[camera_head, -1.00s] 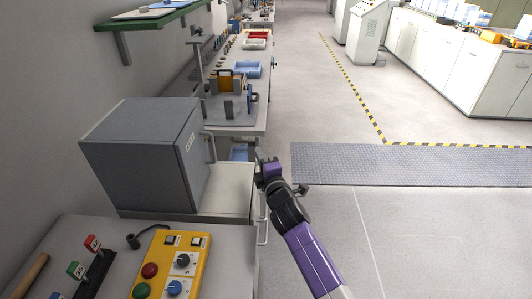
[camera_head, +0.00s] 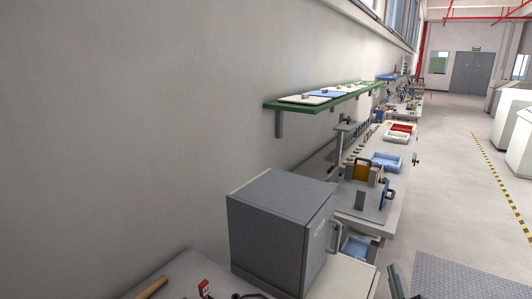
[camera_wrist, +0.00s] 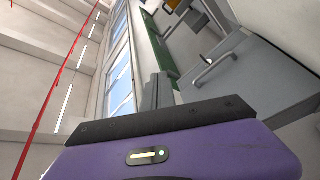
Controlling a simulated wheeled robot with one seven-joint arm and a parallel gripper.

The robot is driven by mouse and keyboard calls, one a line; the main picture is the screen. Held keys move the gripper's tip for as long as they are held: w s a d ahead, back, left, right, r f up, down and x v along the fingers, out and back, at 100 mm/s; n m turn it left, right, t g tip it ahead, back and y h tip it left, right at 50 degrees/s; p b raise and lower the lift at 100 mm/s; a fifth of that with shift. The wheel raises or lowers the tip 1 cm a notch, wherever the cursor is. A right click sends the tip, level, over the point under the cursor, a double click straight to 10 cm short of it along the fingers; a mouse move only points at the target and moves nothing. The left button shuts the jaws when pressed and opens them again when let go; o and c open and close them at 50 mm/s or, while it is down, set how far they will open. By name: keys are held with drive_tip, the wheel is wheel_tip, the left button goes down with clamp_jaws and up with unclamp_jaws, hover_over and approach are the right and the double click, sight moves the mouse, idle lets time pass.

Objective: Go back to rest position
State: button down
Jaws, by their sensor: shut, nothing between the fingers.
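My gripper (camera_wrist: 158,92) shows in the wrist view with its grey fingers together and nothing between them, above the purple wrist housing. In the head view only a dark tip of my gripper (camera_head: 397,284) shows at the bottom edge, right of the grey furnace box (camera_head: 268,234). The rest of my arm is out of that frame. The furnace box has its door shut, with a handle on its right side. My gripper is apart from the box and the bench in the head view.
A bench (camera_head: 374,223) beyond the box carries a fixture, a blue tray (camera_head: 386,161) and a red bin (camera_head: 401,128). A green shelf (camera_head: 325,104) hangs on the left wall. A grey floor mat (camera_head: 462,278) and open floor lie to the right. The wrist view shows a handle (camera_wrist: 210,70) nearby.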

drive_tip(key=s+a+f+m+g+y, duration=0.1)
drive_tip(key=s+a+m, duration=0.1)
drive_tip(key=s, duration=1.3)
drive_tip(key=s+a+f+m+g+y, duration=0.1)
drive_tip(key=s+a, duration=0.4)
drive_tip(key=s, duration=1)
drive_tip(key=s+a+m+g+y, duration=0.1)
drive_tip(key=s+a+m, duration=0.3)
drive_tip(key=s, duration=1.2)
drive_tip(key=shift+a+f+m+g+y, duration=0.15)
drive_tip(key=shift+f+m+g+y, duration=0.25)
drive_tip(key=shift+m+g, duration=0.35)
drive_tip(key=shift+d, duration=0.4)
drive_tip(key=shift+s, duration=0.1)
